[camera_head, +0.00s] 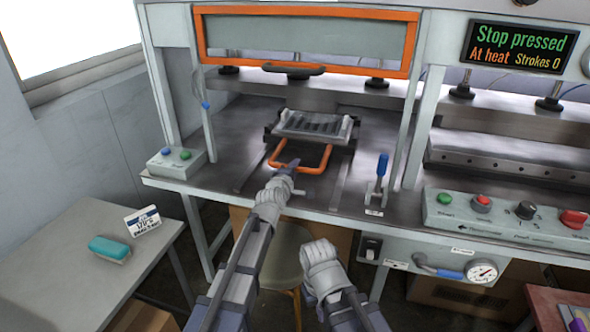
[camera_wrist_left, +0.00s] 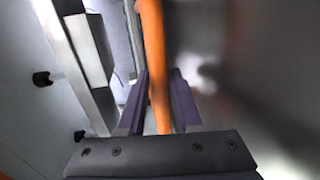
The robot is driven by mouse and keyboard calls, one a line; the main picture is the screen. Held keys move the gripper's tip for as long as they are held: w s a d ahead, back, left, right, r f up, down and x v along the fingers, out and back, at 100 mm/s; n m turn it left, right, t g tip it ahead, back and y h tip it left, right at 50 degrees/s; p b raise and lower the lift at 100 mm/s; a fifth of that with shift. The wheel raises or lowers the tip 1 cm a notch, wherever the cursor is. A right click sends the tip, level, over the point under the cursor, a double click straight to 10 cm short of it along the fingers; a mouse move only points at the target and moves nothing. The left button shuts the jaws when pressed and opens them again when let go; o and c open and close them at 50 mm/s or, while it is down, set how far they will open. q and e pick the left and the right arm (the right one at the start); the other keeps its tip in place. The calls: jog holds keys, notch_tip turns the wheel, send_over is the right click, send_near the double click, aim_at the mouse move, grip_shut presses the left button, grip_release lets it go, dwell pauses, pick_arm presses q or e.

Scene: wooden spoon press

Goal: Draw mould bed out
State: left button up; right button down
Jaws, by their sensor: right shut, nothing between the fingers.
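The mould bed (camera_head: 314,126) is a grey ribbed plate on a dark carriage between rails on the press table. An orange loop handle (camera_head: 326,160) projects from its front. My left gripper (camera_head: 289,165) is at the front left part of this handle.
An orange-framed guard (camera_head: 410,45) is raised above the bed. A blue-handled lever (camera_head: 382,165) stands right of the rails, and a button box (camera_head: 176,162) at the left corner. A stool (camera_head: 284,255) is below. The table strip in front of the handle is clear.

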pick_arm(q)
grip_shut()
dwell(1.0)
